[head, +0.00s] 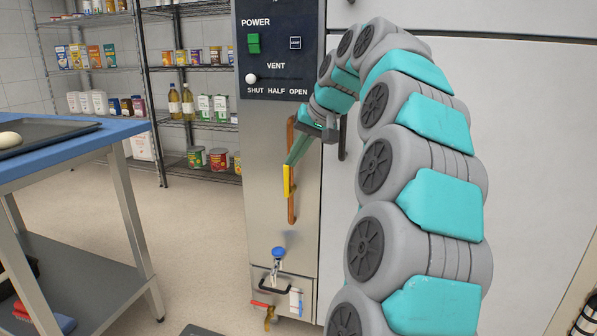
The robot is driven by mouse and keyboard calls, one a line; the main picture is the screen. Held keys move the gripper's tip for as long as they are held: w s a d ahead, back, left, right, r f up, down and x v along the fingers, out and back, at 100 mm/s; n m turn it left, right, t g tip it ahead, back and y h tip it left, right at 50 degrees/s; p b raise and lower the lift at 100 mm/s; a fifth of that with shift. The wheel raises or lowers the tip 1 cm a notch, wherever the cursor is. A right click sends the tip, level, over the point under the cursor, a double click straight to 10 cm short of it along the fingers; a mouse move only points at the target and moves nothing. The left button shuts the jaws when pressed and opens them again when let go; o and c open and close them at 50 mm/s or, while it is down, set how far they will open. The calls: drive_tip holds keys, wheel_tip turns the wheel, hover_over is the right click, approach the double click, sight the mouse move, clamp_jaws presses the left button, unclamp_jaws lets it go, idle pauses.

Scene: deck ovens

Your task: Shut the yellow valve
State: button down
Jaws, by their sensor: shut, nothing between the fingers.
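A narrow yellow handle (288,181), which looks like the yellow valve's lever, stands upright on the oven's steel front. It lies along a vertical copper-brown bar or pipe (291,208), roughly in line with it. The valve's pivot and body are not clearly visible. My gripper (290,163) is shut and empty. Its slim green fingers point down and left, with their tips at the upper end of the yellow handle. I cannot tell whether they touch it.
A control panel (278,50) is above. Below are a blue-knobbed tap (278,252) and a red-levered brass tap (270,314). A blue-topped table (70,152) stands left, with stocked shelves (200,68) behind. Floor between table and oven is largely clear.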

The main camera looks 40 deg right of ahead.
drive_tip(key=m, duration=0.1)
approach(287, 181)
drive_tip(key=shift+t+h, duration=0.4)
drive_tip(key=s+r, duration=0.1)
drive_tip(key=s+d+r, duration=0.1)
drive_tip(key=r, duration=0.1)
drive_tip(key=shift+s+d+r, duration=0.2)
drive_tip(key=shift+s+d, duration=0.2)
drive_tip(key=x, duration=1)
drive_tip(key=shift+a, duration=0.15)
drive_tip(key=shift+r, duration=0.1)
